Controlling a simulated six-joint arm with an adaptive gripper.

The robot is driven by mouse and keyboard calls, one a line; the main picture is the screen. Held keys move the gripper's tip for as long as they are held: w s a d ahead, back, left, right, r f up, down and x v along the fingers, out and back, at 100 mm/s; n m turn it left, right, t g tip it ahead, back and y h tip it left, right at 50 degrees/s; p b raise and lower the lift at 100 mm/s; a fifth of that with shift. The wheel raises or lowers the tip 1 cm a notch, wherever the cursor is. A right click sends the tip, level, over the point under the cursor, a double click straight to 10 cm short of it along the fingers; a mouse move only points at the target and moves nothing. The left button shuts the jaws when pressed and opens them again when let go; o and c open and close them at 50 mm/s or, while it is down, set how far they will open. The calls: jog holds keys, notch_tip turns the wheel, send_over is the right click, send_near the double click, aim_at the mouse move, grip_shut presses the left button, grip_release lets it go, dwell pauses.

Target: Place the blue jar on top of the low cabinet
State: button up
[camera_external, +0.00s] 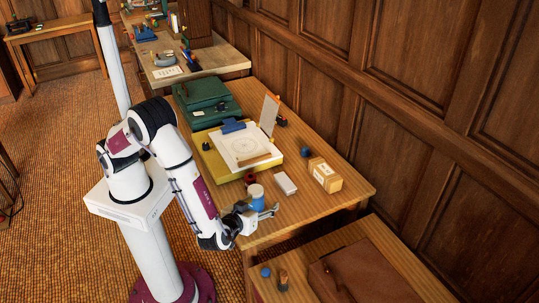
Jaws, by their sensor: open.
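The blue jar (257,200), with a pale top, stands upright near the front left edge of the wooden desk (330,200). My gripper (262,210) is open, low at the desk edge and close to the jar. It partly hides the jar's lower part, and I cannot tell whether the fingers touch it. The low cabinet (400,260) is at the lower right, below the desk's level.
The cabinet top holds a brown leather case (362,272), a small blue item (265,271) and a small brown item (283,281). On the desk are a white box (285,184), a cardboard box (325,175) and a yellow drawing board (213,160).

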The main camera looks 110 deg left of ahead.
aim_at(256, 193)
jog(key=shift+s+f+n+g+y, duration=0.1)
jog(key=shift+s+f+g+y, duration=0.25)
jog(key=shift+s, duration=0.4)
jog(key=shift+s+f+n+g+y, duration=0.1)
jog(key=shift+s+f+g, duration=0.1)
jog(key=shift+s+g, duration=0.4)
jog(key=shift+s+f+n+g+y, duration=0.1)
jog(key=shift+s+f+g+y, duration=0.15)
jog(key=shift+s, duration=0.6)
jog(key=shift+a, duration=0.1)
jog(key=shift+x, duration=1.25)
jog(key=shift+x, duration=2.6)
jog(key=shift+r, duration=0.1)
jog(key=c, duration=1.6)
jog(key=shift+c, duration=0.2)
jog(key=shift+r, duration=0.15)
